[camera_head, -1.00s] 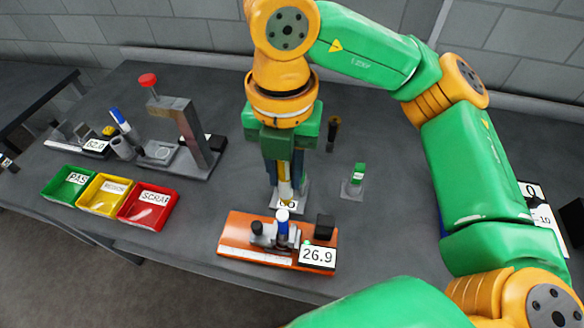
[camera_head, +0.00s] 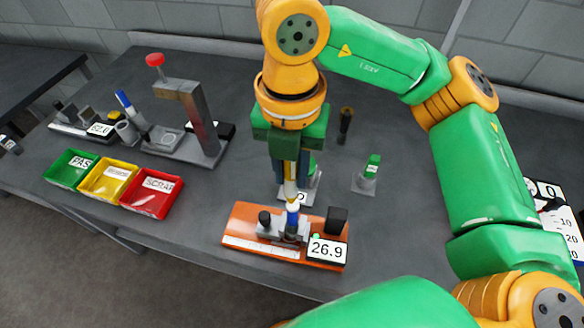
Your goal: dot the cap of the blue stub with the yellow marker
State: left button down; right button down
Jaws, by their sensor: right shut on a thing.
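The blue stub (camera_head: 292,222) stands upright in the grey holder on the orange gauge (camera_head: 240,222), whose display reads 26.9. Its white cap (camera_head: 293,208) is on top. My right gripper (camera_head: 289,180) points down above the gauge and is shut on the yellow marker (camera_head: 290,188). The marker is upright, with its lower end at or just above the cap; I cannot tell whether they touch. The gripper hides the marker's upper part. My left gripper is not in view.
Green, yellow and red trays (camera_head: 148,207) stand at the left. Behind them is a grey press (camera_head: 190,112) with a red knob. A small stand with a green stub (camera_head: 373,163) is right of the gripper. A dark, upright item (camera_head: 346,120) stands behind.

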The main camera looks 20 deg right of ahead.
jog(key=shift+f+b, duration=0.35)
jog(key=shift+b, duration=0.05)
dwell(0.7)
dwell(0.4)
notch_tip(320, 180, up, 7)
jog(key=p, duration=0.5)
jog(key=shift+r+p, duration=0.1)
jog(key=shift+p, duration=0.2)
